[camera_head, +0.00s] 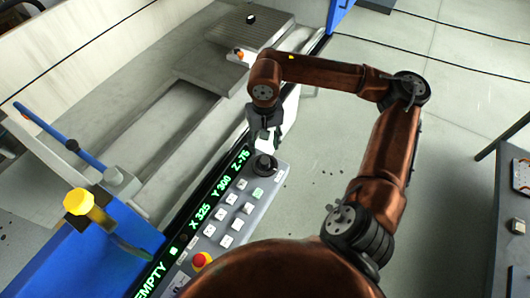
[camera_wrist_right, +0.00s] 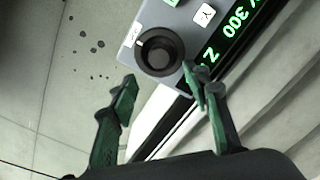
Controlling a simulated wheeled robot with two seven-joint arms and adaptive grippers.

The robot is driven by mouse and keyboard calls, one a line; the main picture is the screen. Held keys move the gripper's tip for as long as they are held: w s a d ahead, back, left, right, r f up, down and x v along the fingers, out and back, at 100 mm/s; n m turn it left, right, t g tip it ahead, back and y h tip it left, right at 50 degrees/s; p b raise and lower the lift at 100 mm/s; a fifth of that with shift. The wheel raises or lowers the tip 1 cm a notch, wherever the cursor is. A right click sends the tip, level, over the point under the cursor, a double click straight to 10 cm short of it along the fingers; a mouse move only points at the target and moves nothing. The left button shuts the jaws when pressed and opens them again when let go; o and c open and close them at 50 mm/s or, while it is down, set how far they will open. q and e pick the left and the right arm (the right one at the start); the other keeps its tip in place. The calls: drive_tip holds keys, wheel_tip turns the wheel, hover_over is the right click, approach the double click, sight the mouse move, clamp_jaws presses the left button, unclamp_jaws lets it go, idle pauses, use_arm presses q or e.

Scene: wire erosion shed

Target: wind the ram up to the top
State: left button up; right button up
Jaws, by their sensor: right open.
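A round black knob (camera_head: 263,165) sits at the far end of the grey control panel (camera_head: 246,212). It shows up close in the wrist view (camera_wrist_right: 157,55), with a pale label beside it. The panel's green display (camera_head: 214,196) reads X 325, Y 300 and Z -75, with EMPTY at the near end. My right gripper (camera_head: 266,133) is just beyond the knob. In the wrist view its two fingers (camera_wrist_right: 160,90) are spread, with nothing between them, and the knob lies ahead of the tips, apart from them. I cannot pick out the ram. My left gripper is out of view.
Several pale buttons and a red stop button (camera_head: 202,260) lie nearer on the panel. A grey machine bed (camera_head: 180,85) lies to the left, with a yellow knob (camera_head: 80,202) on blue parts in front. Floor is open to the right, up to a dark table (camera_head: 508,215).

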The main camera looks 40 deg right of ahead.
drive_tip(key=shift+r, duration=1.6)
